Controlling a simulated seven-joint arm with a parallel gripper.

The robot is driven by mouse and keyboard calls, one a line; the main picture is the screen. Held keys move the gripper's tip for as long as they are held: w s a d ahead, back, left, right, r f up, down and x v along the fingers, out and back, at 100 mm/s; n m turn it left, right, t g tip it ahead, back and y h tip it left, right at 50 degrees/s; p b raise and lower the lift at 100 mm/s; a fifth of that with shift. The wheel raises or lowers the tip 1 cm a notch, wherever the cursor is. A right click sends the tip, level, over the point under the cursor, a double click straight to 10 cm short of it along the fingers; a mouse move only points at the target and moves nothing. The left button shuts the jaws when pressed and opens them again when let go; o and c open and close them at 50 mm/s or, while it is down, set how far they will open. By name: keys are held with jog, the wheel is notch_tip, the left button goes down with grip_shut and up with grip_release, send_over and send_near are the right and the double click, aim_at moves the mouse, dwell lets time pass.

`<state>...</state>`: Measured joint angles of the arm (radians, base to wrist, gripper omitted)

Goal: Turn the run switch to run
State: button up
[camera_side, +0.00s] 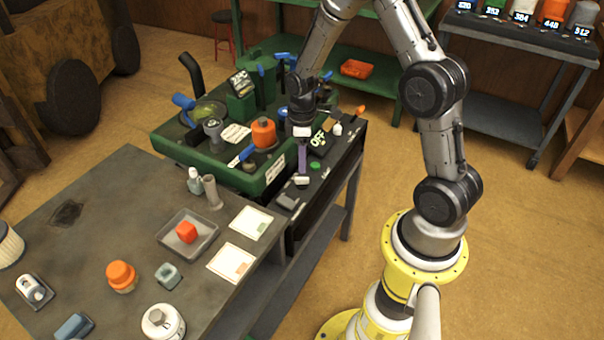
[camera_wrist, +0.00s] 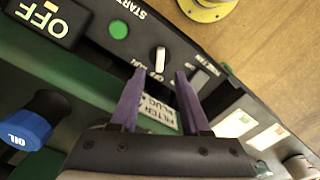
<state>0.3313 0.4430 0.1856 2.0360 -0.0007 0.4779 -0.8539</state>
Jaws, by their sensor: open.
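The run switch is a small white lever knob (camera_wrist: 160,58) on a black control panel in the wrist view. Its long side runs up and down in the picture, its lower end towards a small label that seems to read OFF; another label lies to the left. The knob also shows in the side view (camera_side: 302,181). My gripper (camera_wrist: 158,74) has two purple fingers, spread apart and empty. Their tips lie either side of the knob's lower end in the picture; contact cannot be told. In the side view my gripper (camera_side: 302,168) points down just over the knob.
A green START button (camera_wrist: 119,29) and a large OFF block (camera_wrist: 45,22) are on the same panel. A grey piece (camera_wrist: 201,78) sits right of the fingers. A blue OIL cap (camera_wrist: 28,135) stands at left. The green mower deck (camera_side: 222,180) with several raised parts adjoins the panel.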

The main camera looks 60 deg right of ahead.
aim_at(302, 178)
notch_tip(302, 178, down, 6)
jog(key=shift+r, duration=0.1)
dwell(0.4)
grip_shut()
